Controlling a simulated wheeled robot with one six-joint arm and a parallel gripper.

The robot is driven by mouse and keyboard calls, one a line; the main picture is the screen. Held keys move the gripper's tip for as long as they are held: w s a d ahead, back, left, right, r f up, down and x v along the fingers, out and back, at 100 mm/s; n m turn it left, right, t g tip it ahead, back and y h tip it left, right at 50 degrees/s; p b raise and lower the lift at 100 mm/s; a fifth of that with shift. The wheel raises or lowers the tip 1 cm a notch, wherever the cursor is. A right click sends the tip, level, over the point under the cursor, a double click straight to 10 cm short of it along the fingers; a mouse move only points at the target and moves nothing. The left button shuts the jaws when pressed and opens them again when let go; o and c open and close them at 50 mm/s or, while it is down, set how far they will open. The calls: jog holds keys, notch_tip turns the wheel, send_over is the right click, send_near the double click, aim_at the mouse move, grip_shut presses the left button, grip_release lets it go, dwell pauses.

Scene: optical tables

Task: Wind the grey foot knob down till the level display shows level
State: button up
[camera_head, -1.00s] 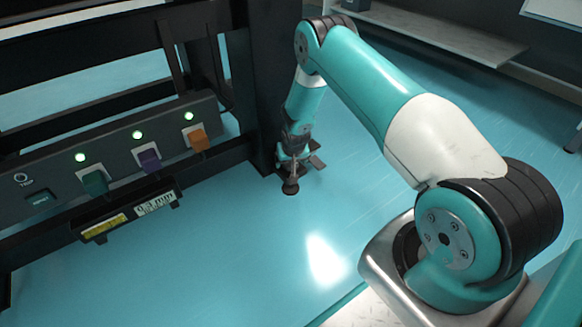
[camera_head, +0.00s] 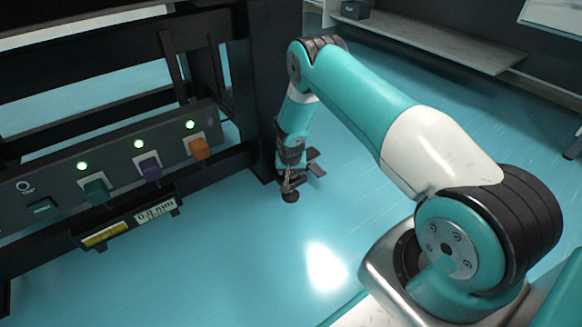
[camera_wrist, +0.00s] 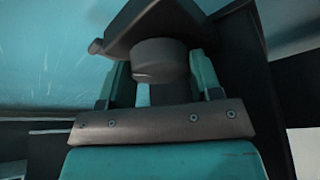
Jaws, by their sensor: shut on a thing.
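The grey foot knob (camera_wrist: 158,60) is a round dark-grey cylinder in the wrist view, under a dark plate. My gripper (camera_wrist: 160,88) is shut on it, with one teal finger on each side. In the head view my gripper (camera_head: 291,178) is low by the foot of the dark frame, and the knob is hard to make out there. A dark round foot pad (camera_head: 290,197) shows just below it. The level display (camera_head: 155,211) hangs on the frame's front; its small digits look like 0.0 mm, but are not sharp. A yellow strip (camera_head: 104,235) is beside it.
A dark panel on the frame (camera_head: 255,90) carries green (camera_head: 97,190), purple (camera_head: 150,167) and orange (camera_head: 199,149) blocks, each under a lit green lamp. The blue floor (camera_head: 240,250) in front is clear. A shelf (camera_head: 430,40) stands at the back right.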

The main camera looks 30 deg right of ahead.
jog(key=shift+m+h, duration=0.3)
jog(key=shift+m, duration=0.6)
jog(key=o, duration=0.9)
jog(key=shift+r, duration=0.1)
jog(key=p+v, duration=0.9)
jog(key=v, duration=0.8)
jog(key=shift+w+a+r, duration=0.1)
jog(key=shift+w+r, duration=0.05)
jog(key=shift+r, duration=0.05)
